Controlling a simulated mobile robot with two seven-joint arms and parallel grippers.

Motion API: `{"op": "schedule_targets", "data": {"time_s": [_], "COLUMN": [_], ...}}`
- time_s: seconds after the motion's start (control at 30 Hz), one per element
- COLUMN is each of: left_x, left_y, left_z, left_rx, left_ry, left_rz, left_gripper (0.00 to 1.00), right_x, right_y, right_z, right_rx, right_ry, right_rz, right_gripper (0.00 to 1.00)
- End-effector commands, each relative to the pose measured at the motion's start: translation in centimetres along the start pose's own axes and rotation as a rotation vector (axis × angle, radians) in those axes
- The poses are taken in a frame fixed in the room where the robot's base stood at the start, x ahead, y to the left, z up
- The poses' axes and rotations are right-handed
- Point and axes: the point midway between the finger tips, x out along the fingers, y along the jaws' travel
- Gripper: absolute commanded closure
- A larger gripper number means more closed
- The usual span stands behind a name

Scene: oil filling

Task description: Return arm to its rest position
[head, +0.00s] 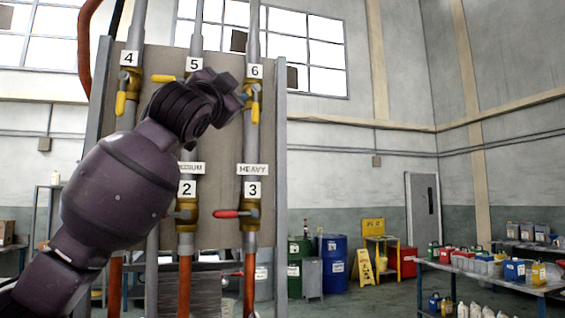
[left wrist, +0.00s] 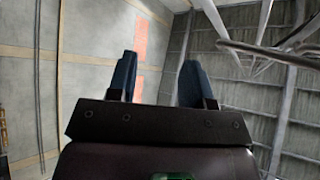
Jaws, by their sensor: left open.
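My left arm comes in from the lower left in the head view and reaches up across the valve panel (head: 223,112). Its gripper (head: 243,98) is near the yellow-handled valve (head: 255,103) under label 6; I cannot tell whether it touches it. In the left wrist view the two dark blue fingers of my left gripper (left wrist: 158,85) stand apart with nothing between them. That view looks up at the wall and ceiling. My right gripper is not in view.
Valves under labels 4 and 5 have yellow handles; the valve (head: 238,213) by label 3 has a red handle. Pipes run down the panel. Blue drum (head: 333,264), yellow sign (head: 363,267) and a table (head: 485,274) with containers stand right. Floor between is clear.

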Motion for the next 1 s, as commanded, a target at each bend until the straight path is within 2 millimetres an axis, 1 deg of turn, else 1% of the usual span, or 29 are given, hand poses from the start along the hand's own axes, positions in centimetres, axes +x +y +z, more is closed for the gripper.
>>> {"op": "schedule_targets", "data": {"time_s": [0.03, 0.1, 0.27, 0.3, 0.37, 0.4, 0.47, 0.6, 0.67, 0.7, 0.77, 0.8, 0.87, 0.9, 0.97, 1.0], "left_x": [-0.5, -1.2, -3.5, -4.2, -5.4, -6.2, -7.6, -11.2, -12.9, -14.1, -15.9, -17.2, -19.2, -20.6, -22.7, -24.2], "left_y": [2.1, 4.6, 9.9, 11.1, 13.0, 14.2, 16.0, 19.9, 21.5, 22.5, 24.0, 24.9, 26.3, 27.2, 28.5, 29.3], "left_z": [2.0, 4.3, 9.4, 10.8, 12.6, 13.9, 15.8, 20.0, 21.7, 22.8, 24.5, 25.6, 27.1, 28.1, 29.6, 30.4], "left_rx": [-0.031, -0.072, -0.164, -0.187, -0.221, -0.244, -0.275, -0.348, -0.379, -0.398, -0.425, -0.443, -0.469, -0.484, -0.507, -0.522], "left_ry": [0.002, 0.007, 0.007, 0.004, -0.002, -0.009, -0.019, -0.052, -0.071, -0.084, -0.105, -0.121, -0.145, -0.163, -0.192, -0.211], "left_rz": [0.017, 0.036, 0.073, 0.081, 0.094, 0.102, 0.112, 0.134, 0.142, 0.147, 0.153, 0.157, 0.161, 0.164, 0.168, 0.171], "left_gripper": [0.54, 0.54, 0.54, 0.54, 0.54, 0.54, 0.54, 0.54, 0.54, 0.54, 0.54, 0.54, 0.54, 0.54, 0.54, 0.54], "right_x": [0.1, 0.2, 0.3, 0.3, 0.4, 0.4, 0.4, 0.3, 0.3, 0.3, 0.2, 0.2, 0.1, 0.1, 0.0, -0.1], "right_y": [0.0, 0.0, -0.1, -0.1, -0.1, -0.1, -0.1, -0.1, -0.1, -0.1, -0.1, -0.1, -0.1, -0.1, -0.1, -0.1], "right_z": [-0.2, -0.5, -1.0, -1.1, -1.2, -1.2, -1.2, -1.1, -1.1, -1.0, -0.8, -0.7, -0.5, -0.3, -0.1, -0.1], "right_rx": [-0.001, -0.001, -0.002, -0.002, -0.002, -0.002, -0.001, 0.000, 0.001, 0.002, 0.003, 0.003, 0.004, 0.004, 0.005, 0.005], "right_ry": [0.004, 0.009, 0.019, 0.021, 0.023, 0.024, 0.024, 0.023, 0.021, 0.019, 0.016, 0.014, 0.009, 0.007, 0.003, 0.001], "right_rz": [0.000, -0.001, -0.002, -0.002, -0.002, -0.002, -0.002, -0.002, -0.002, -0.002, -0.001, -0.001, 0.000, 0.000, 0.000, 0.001], "right_gripper": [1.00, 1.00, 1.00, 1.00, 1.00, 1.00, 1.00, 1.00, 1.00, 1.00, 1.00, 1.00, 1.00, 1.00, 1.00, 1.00]}}
